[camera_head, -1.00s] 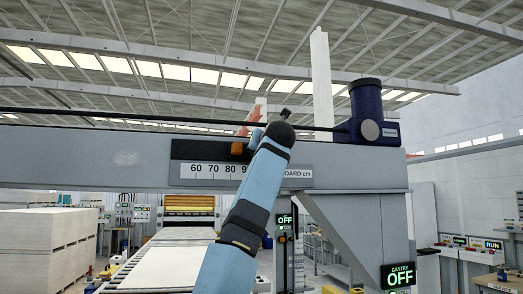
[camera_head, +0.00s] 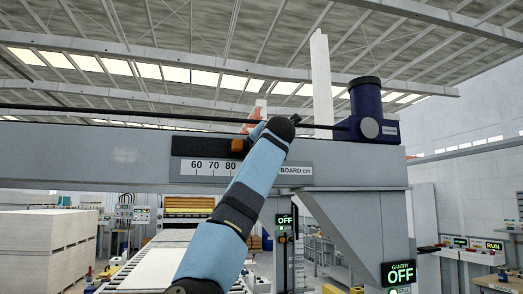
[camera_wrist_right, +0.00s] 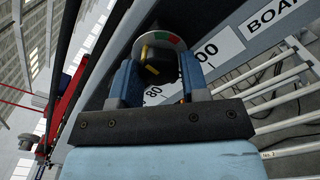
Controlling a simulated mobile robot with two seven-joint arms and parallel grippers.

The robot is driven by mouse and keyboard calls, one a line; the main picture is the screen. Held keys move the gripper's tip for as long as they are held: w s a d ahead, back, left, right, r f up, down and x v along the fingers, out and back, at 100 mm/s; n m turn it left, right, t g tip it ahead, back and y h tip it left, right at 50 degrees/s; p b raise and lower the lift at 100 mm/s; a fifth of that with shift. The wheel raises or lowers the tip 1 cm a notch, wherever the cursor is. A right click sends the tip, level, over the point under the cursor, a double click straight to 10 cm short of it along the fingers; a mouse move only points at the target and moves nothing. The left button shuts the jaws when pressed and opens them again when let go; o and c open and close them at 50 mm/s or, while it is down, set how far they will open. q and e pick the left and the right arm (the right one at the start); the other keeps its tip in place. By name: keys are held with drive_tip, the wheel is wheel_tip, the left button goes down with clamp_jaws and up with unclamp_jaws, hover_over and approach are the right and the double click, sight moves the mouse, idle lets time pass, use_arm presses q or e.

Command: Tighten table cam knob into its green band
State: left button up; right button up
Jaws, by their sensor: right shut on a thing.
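In the right wrist view, the dark cam knob (camera_wrist_right: 157,68) sits between the two blue fingers of my right gripper (camera_wrist_right: 158,62), which is shut on it. A pale disc (camera_wrist_right: 174,40) at the knob carries green, red and yellow patches. Where the knob's pointer stands against the green band is not clear. In the head view my right arm reaches up to the grey gantry beam (camera_head: 80,155), and its wrist hides the knob and fingers. My left gripper is not in view.
A dark blue motor (camera_head: 366,110) stands on the beam at right. A gantry sign (camera_head: 398,273) reads OFF. White rollers (camera_wrist_right: 285,105) lie below the beam.

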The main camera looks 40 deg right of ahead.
drive_tip(key=shift+m, duration=0.8)
drive_tip(key=o, duration=0.9)
drive_tip(key=b+v, duration=0.4)
drive_tip(key=v, duration=1)
drive_tip(key=shift+r, duration=0.1)
